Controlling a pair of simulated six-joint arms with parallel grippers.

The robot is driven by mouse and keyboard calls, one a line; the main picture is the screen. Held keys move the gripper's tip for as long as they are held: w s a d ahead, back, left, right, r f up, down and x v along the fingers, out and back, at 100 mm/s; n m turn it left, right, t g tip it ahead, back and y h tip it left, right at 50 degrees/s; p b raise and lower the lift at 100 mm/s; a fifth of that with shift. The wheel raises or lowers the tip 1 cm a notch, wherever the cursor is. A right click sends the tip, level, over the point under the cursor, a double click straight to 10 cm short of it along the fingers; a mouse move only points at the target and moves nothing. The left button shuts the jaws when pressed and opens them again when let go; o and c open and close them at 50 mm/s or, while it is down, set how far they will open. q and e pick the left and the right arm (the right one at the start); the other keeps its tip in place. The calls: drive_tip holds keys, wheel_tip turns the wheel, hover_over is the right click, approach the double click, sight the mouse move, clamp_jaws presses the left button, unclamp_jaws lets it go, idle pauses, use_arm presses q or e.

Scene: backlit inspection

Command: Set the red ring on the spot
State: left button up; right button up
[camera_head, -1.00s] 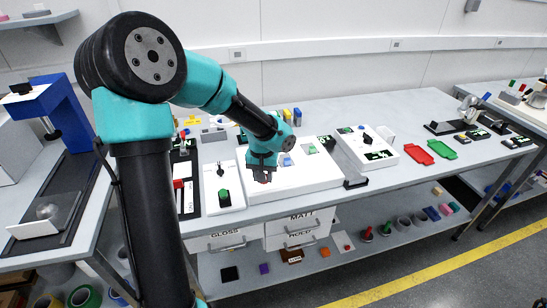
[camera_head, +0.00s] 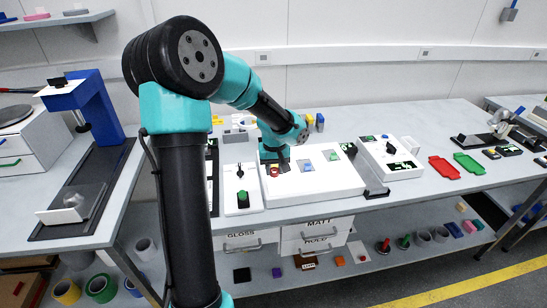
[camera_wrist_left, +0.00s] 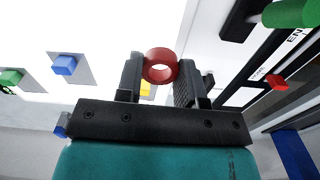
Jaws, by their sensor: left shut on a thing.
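The red ring (camera_wrist_left: 160,54) is held between the fingers of my left gripper (camera_wrist_left: 160,82), its hole showing in the left wrist view. In the head view my left gripper (camera_head: 275,168) points down over the left part of a white light panel (camera_head: 318,188), with the red ring (camera_head: 275,172) small at its tips. A blue cube (camera_wrist_left: 64,64) and a green cube (camera_wrist_left: 11,77) stand on grey squares of the panel. A bit of yellow (camera_wrist_left: 146,89) shows between the fingers, mostly hidden. I cannot make out the spot for the ring. My right gripper is not in view.
Left of the panel is a white board with a green knob (camera_head: 243,200). Right of it stands a white box with green displays (camera_head: 403,166). A red tray (camera_head: 444,168) and a green tray (camera_head: 468,163) lie further right. A blue stand (camera_head: 88,108) is at the left.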

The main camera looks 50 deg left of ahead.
use_arm(q)
drive_tip(key=w+a, duration=0.2)
drive_tip(key=a, duration=0.1)
drive_tip(key=w+a, duration=0.3)
drive_tip(key=w+a+f, duration=0.1)
drive_tip(key=w+a, duration=0.2)
drive_tip(key=shift+w+a+f, duration=0.1)
drive_tip(key=shift+w+a, duration=0.1)
drive_tip(key=shift+a, duration=0.1)
drive_tip(key=shift+w+a, duration=0.1)
drive_tip(key=shift+w+a+f, duration=0.15)
drive_tip(key=shift+a, duration=0.05)
drive_tip(key=shift+f, duration=1.65)
drive_tip(key=shift+d+f, duration=0.1)
drive_tip(key=shift+f, duration=0.05)
drive_tip(key=o, duration=0.9)
